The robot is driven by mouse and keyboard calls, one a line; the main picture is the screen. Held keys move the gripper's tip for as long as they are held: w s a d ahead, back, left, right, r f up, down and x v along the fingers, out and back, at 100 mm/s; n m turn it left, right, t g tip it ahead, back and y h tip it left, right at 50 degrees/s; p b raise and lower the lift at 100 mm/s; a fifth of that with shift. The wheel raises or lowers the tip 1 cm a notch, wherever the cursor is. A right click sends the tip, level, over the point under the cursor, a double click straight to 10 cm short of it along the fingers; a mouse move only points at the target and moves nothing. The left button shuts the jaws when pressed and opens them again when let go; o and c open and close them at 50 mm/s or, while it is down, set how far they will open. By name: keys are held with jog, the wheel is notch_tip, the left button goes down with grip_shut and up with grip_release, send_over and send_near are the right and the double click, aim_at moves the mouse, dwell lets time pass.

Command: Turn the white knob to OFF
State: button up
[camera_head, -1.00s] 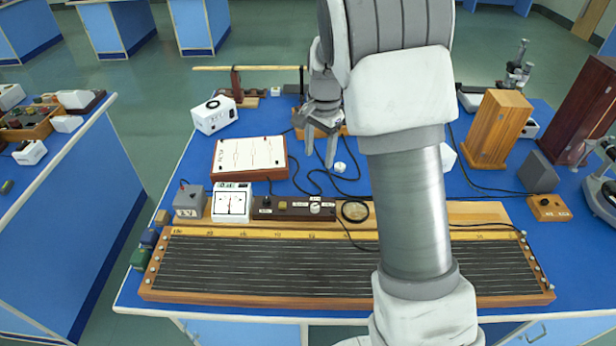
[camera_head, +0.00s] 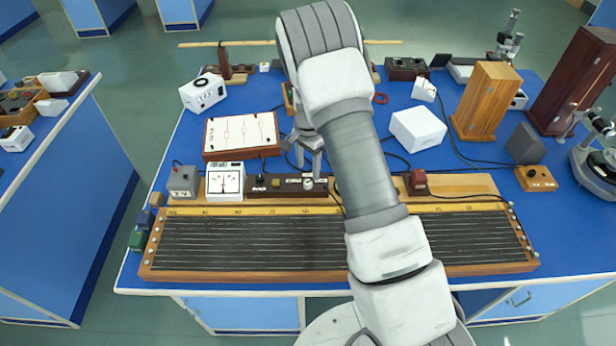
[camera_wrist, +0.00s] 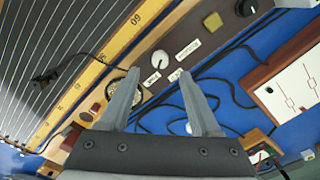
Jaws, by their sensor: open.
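The white knob (camera_head: 308,184) is a small round dial on a dark brown strip (camera_head: 288,187) behind the long wire board. In the wrist view the white knob (camera_wrist: 159,59) carries a small dark mark and sits between two white labels (camera_wrist: 188,49), too small to read. My gripper (camera_head: 309,168) is just behind and above the knob in the head view. In the wrist view my gripper (camera_wrist: 157,73) is open and empty, fingers either side of the knob's line, with the knob just beyond the tips. I cannot tell the height left between them.
Dark cables cross the blue bench. A white box (camera_head: 418,129) stands to the right.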

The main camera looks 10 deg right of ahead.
aim_at(308, 182)
notch_tip(308, 182, down, 6)
jog(key=shift+r+p, duration=0.1)
jog(key=shift+p, duration=0.2)
grip_shut()
dwell(0.3)
